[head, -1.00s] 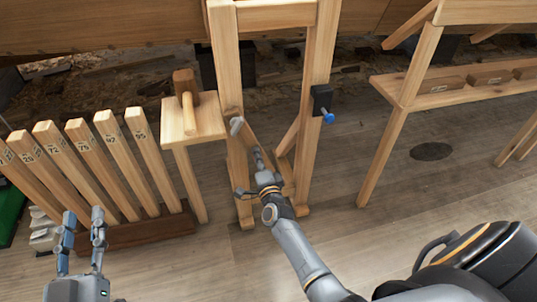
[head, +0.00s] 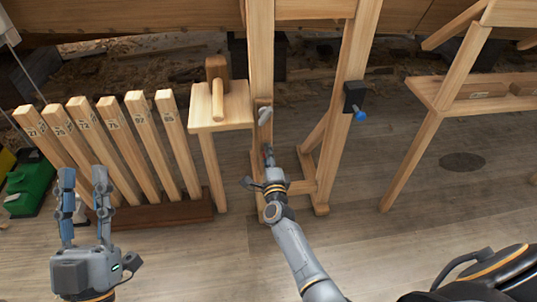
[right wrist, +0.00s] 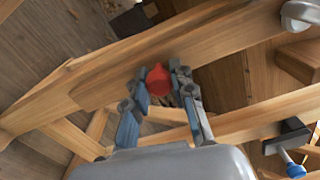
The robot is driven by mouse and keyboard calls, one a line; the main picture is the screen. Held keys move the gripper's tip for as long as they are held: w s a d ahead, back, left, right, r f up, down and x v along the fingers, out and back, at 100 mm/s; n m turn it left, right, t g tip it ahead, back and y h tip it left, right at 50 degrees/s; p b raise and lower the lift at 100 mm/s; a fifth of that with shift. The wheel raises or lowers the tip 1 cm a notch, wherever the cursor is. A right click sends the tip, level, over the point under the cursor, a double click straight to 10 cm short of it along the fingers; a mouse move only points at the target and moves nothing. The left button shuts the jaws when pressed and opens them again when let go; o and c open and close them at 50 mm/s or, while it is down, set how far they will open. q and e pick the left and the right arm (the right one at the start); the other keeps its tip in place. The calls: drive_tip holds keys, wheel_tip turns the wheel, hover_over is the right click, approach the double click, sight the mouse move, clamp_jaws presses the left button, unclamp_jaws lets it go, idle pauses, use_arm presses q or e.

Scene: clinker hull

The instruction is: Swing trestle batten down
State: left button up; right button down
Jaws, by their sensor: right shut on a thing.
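The wooden trestle shows in the head view, with its left post (head: 260,60) and right post (head: 349,100). In the right wrist view, a batten (right wrist: 225,35) with a rounded end slants from lower left to upper right, with a grey pivot (right wrist: 302,14) at its upper right. A red knob (right wrist: 158,79) sits near the batten's lower edge. My right gripper (right wrist: 160,75) is shut on this knob; in the head view it (head: 268,155) is low beside the left post and hides most of the batten. My left gripper (head: 84,172) is open and empty at the lower left.
A blue-tipped clamp (head: 357,102) is on the right post. Several numbered staves (head: 110,140) lean in a rack near my left gripper. A shelf (head: 480,105) stands right. Floor in front is clear.

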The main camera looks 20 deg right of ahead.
drive_tip(key=shift+f, duration=0.1)
drive_tip(key=c, duration=1.1)
unclamp_jaws()
